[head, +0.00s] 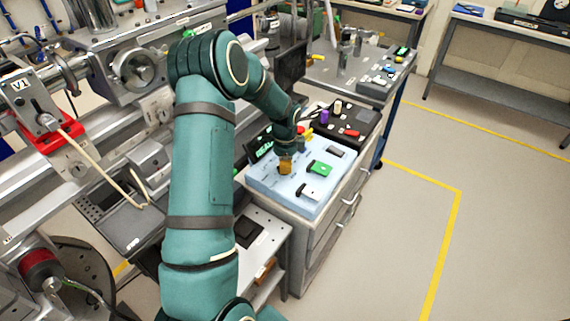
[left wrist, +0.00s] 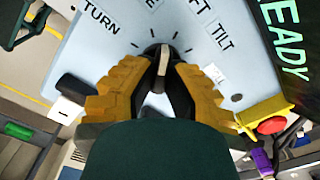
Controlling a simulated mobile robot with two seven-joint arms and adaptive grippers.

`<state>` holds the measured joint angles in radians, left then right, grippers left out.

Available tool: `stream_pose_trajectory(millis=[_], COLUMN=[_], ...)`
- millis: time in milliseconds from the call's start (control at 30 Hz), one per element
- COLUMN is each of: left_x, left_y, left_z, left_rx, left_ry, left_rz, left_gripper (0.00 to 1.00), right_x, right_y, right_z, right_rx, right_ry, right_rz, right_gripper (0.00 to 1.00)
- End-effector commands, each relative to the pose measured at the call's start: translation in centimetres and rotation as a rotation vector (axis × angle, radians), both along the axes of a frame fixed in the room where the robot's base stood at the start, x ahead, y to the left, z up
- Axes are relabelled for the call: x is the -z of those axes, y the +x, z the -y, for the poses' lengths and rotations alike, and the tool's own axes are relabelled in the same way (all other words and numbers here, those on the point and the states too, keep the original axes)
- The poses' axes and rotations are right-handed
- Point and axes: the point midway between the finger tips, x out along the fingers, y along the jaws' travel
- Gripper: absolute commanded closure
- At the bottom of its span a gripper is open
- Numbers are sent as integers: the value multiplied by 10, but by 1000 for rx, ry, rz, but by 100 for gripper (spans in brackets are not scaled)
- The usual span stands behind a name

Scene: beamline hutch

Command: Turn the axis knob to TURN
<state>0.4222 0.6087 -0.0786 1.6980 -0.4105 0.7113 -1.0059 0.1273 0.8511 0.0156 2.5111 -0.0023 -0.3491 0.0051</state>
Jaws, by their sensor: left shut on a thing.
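The axis knob (left wrist: 160,72) is a dark round knob with a pale pointer stripe, on a light blue control panel (left wrist: 75,60). My left gripper (left wrist: 163,80) is shut on the knob, its yellow fingers on either side of it. In the left wrist view the pointer points roughly straight up; which mark it meets is unclear. The TURN label (left wrist: 101,17) lies up and left of the knob, the TILT label (left wrist: 222,34) up and right. In the head view my left gripper (head: 285,164) is over the panel (head: 268,187) and hides the knob.
A red button on a yellow base (left wrist: 270,125) and a screen reading READY (left wrist: 285,45) are right of the gripper. A green switch (head: 319,168) and black switches share the panel. The drawer cabinet (head: 330,225) supports it. Open floor (head: 410,230) lies right.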

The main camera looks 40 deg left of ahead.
Motion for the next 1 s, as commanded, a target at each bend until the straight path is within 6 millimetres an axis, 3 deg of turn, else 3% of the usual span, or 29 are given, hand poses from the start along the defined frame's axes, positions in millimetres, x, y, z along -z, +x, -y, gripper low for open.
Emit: stream_pose_trajectory(millis=[1000], left_x=[1], left_y=[0], left_z=[-1], left_rx=[-924], left_ry=[-1], left_rz=[-5], left_gripper=[100], right_x=[-7], right_y=[-1], right_z=[0], right_rx=[0], right_ry=[1], right_rz=[-4], right_gripper=[53])
